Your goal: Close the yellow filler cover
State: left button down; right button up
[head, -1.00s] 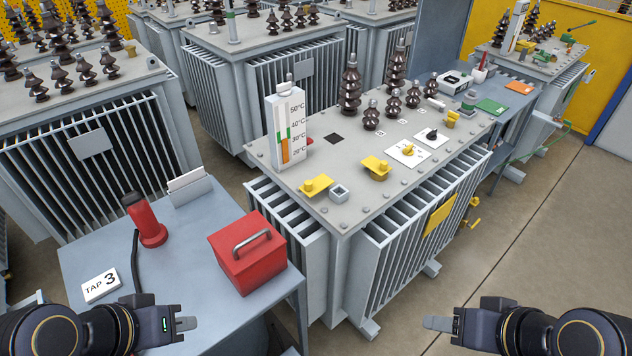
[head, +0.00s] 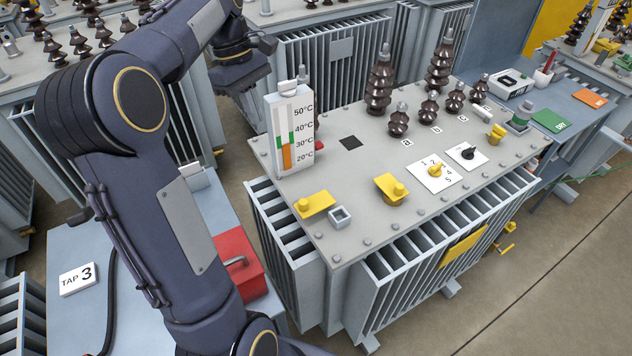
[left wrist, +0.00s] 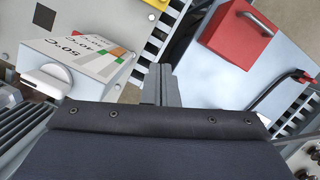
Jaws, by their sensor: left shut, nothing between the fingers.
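One cover (head: 315,204) lies flat beside a small square grey neck (head: 341,216), whose top is open. The other yellow cover (head: 391,188) sits farther right on a yellow base. I cannot tell for sure which is the filler cover. My left gripper (head: 240,75) is raised behind and left of the thermometer, apart from both covers; its fingertips are unclear there. In the left wrist view the left gripper (left wrist: 162,75) is shut and empty. My right gripper is out of view.
The upright thermometer (head: 292,130) stands at the transformer's left edge, near my left gripper. The red box (head: 238,262) on the side table is partly behind my left arm. Brown insulators (head: 380,85) stand at the back.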

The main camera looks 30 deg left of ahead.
pick_arm(q)
jog(key=b, duration=0.1)
send_near(298, 204)
notch_tip(298, 204, down, 6)
jog(key=a, duration=0.3)
jog(key=d, duration=0.4)
jog(key=shift+s+r+p, duration=0.1)
jog(key=shift+s+p, duration=0.05)
jog(key=shift+p, duration=0.25)
jog(key=shift+d, duration=0.15)
